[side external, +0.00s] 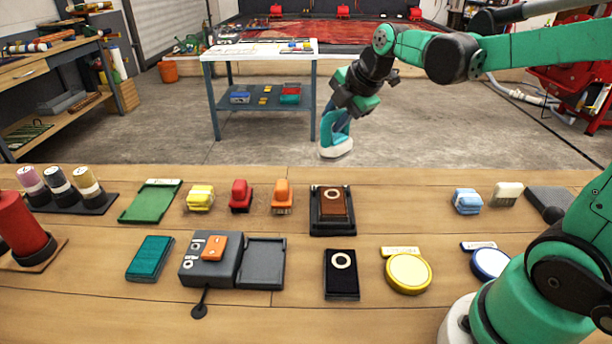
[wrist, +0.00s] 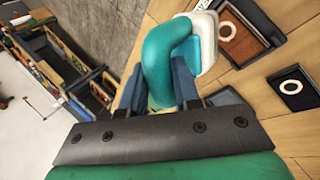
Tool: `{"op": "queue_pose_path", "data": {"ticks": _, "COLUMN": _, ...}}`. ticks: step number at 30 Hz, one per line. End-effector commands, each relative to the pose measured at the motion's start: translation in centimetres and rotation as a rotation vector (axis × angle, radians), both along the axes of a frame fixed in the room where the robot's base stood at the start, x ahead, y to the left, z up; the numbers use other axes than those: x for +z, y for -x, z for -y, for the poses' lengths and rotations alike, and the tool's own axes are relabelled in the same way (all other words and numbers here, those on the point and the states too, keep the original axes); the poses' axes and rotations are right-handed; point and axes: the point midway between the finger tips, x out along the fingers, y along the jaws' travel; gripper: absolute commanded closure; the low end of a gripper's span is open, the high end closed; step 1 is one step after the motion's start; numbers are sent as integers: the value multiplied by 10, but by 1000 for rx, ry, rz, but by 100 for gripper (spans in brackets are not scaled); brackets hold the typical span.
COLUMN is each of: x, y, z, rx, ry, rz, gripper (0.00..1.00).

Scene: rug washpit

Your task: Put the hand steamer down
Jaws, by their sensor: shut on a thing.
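The hand steamer (side external: 337,137) is teal with a pale, whitish head at its lower end. My gripper (side external: 345,108) is shut on its handle and holds it in the air near the far edge of the wooden bench (side external: 100,309). The steamer hangs with the white head downward. In the wrist view the steamer (wrist: 165,55) sits between the two fingers of my gripper (wrist: 187,88), its pale head at upper right. The fingers hide part of the handle.
A black tray with a brown block (side external: 334,203) and a dark ringed pad (side external: 341,274) lie mid-bench. Brushes (side external: 241,196), a green tray (side external: 150,201), a grey tray (side external: 262,263) and a yellow round tin (side external: 408,274) stand around. Bare wood shows right of the brown block. A blue cart (side external: 217,99) stands behind.

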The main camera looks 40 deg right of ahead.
Motion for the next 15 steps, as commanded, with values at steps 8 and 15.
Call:
{"op": "queue_pose_path", "data": {"ticks": 8, "x": 0, "y": 0, "z": 0, "rx": 0, "ry": 0, "rz": 1, "gripper": 100}}
{"op": "queue_pose_path", "data": {"ticks": 15, "x": 7, "y": -3, "z": -16, "rx": 60, "ry": 0, "rz": -1, "gripper": 100}}
